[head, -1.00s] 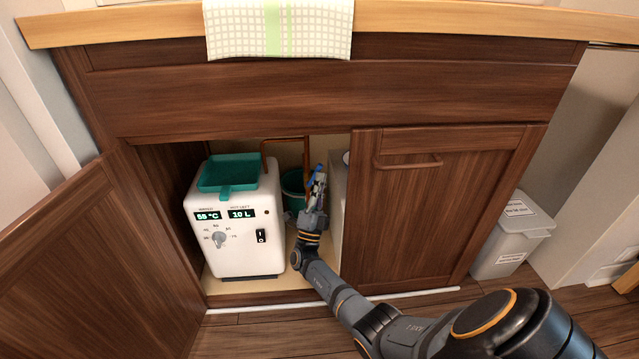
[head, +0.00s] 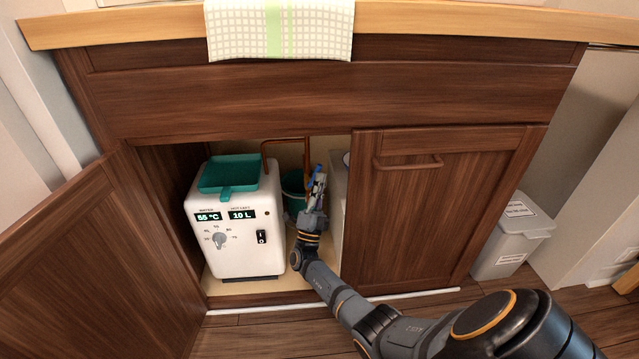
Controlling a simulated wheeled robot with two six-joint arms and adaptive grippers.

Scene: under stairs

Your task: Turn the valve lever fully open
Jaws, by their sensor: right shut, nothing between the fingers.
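My right gripper (head: 315,195) reaches into the open left bay of the cabinet, between the white heater box and a white surface on the right. Its fingers point up and back and look shut, with nothing visibly held. A small blue part (head: 314,174), perhaps the valve lever, shows at the fingertips; I cannot tell whether they touch. Copper pipes (head: 307,150) run behind it. The valve body is not clearly visible, hidden by the gripper. My left gripper is not in view.
The white heater box (head: 235,250) with a teal tray (head: 230,175) stands just left of my arm. A green bucket (head: 292,187) is behind the gripper. The left cabinet door (head: 95,265) is open; the right door (head: 440,220) is shut. A grey bin (head: 510,235) stands at right.

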